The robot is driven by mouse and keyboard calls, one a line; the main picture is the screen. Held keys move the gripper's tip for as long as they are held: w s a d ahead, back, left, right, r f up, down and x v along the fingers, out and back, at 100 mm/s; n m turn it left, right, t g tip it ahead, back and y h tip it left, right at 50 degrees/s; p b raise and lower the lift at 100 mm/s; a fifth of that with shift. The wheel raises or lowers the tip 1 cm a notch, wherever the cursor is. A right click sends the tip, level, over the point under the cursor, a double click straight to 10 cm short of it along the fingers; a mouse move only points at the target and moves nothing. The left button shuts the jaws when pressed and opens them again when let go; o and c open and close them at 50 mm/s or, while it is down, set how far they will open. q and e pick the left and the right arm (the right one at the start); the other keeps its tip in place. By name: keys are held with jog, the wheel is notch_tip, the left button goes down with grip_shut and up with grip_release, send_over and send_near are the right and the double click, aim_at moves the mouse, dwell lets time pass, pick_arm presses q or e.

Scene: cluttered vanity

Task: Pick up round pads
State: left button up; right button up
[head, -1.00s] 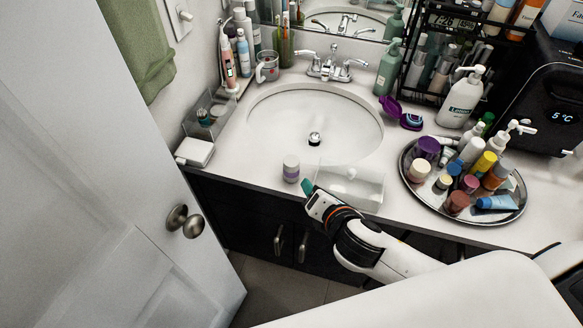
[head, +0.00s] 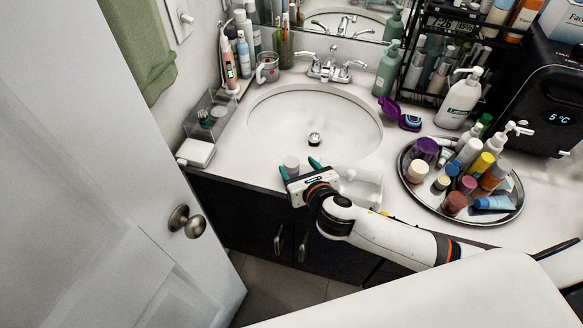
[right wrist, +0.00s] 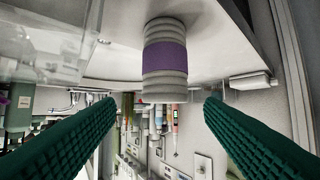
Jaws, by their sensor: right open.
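The round pads (head: 291,163) are a short upright stack with a purple band, standing on the counter in front of the sink. In the right wrist view the stack (right wrist: 165,58) shows whole, centred between the fingers and a little beyond their tips. My right gripper (head: 299,168) is at the counter's front edge with its green fingers apart and pointing at the stack. In the right wrist view the open fingers (right wrist: 160,103) have nothing between them that they touch. My left gripper is not in view.
A clear box (head: 362,186) stands close to the right of the gripper. The sink (head: 345,128) lies behind the pads. A round tray (head: 415,203) of bottles and jars is farther right. A white box (head: 196,153) sits at the left, with open counter between.

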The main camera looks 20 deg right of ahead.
aim_at(293, 165)
jog(key=x, duration=0.4)
jog(key=shift+w+a+f, duration=0.15)
jog(key=shift+a+f, duration=0.1)
jog(key=shift+f, duration=0.05)
jog(key=c, duration=1.1)
